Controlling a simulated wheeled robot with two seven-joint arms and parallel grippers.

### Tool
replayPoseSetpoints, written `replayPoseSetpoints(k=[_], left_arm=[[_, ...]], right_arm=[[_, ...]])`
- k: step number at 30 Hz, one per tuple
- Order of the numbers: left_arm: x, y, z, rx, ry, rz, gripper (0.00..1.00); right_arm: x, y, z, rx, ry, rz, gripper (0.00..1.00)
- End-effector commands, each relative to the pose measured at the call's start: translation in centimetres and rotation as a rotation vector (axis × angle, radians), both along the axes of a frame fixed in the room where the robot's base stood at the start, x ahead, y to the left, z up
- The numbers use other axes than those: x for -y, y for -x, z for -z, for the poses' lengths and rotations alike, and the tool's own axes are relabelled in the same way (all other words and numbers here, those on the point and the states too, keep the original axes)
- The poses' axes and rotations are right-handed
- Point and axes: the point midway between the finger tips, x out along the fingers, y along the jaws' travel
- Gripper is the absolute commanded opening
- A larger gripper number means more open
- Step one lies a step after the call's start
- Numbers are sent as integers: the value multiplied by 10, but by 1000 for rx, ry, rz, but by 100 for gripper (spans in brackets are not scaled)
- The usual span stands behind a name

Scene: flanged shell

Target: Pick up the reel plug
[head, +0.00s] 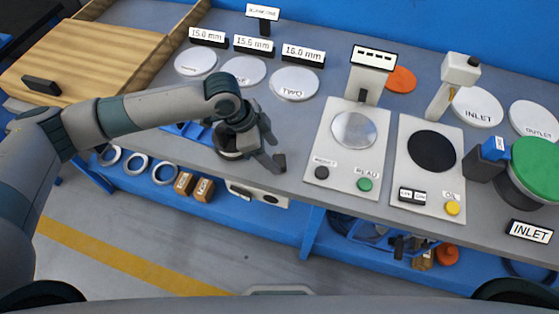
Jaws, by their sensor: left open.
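My left gripper (266,149) hangs over the front part of the grey bench, left of the middle, with its fingers apart. A dark round piece with a pale rim (229,153) sits on the bench just left of and partly behind the gripper. It may be the reel plug, but the gripper and wrist cover much of it, so I cannot tell for sure. I see nothing between the fingers. My right gripper does not show.
White discs (294,84) lie behind my arm under millimetre signs. Two white instruments (338,150) (425,180) stand right of the gripper. A green-topped drum (535,165) is at far right. A wooden board (95,62) is at left. Rings (137,164) lie on the lower shelf.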

Motion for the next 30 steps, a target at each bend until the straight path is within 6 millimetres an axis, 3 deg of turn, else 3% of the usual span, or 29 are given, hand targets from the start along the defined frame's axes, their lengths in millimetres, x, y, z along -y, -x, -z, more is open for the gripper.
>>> replayPoseSetpoints(k=[3,9,24,26,30], left_arm=[[5,-3,11,-1,-1,0,61],[13,-3,32,-1,-1,0,61],[13,-4,35,1,0,1,61],[13,-4,35,1,0,1,51],[13,-4,35,1,0,1,18]], right_arm=[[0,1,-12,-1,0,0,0],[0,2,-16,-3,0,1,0],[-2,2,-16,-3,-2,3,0],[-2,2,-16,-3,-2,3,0],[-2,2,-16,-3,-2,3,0]])
